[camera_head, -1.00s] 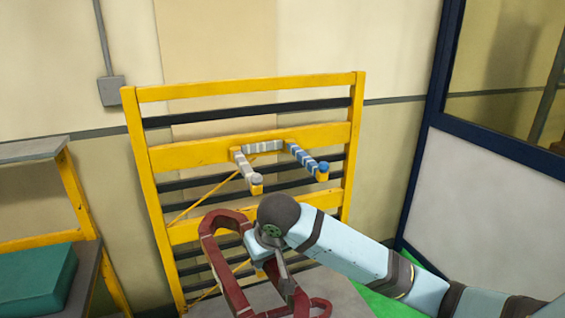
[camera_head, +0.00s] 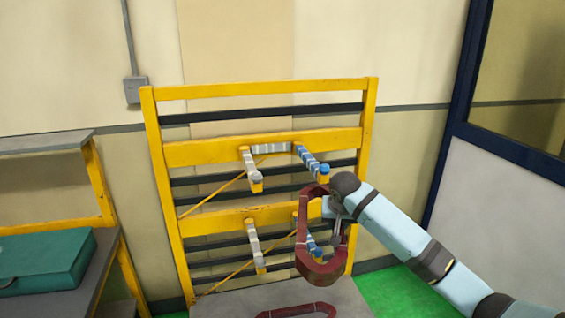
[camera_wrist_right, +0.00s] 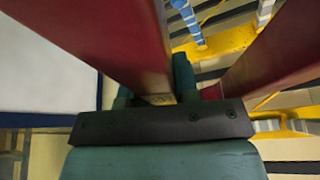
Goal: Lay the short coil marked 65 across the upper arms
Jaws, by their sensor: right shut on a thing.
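A dark red coil (camera_head: 308,262), a long closed loop, hangs roughly upright from my right gripper (camera_head: 335,212), which is shut on it. In the right wrist view the coil (camera_wrist_right: 105,40) passes through the jaws and fills much of the picture. I cannot read any mark on it. The upper arms, a grey-banded left one (camera_head: 249,167) and a blue-banded right one (camera_head: 309,162), stick out from the yellow rack (camera_head: 190,153) and are bare. The coil is in front of and below them, apart from the upper pair. My left gripper is not in view.
Another dark red coil (camera_head: 285,311) lies on the grey table (camera_head: 225,304) below. A shelf with a teal case (camera_head: 45,262) stands at left.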

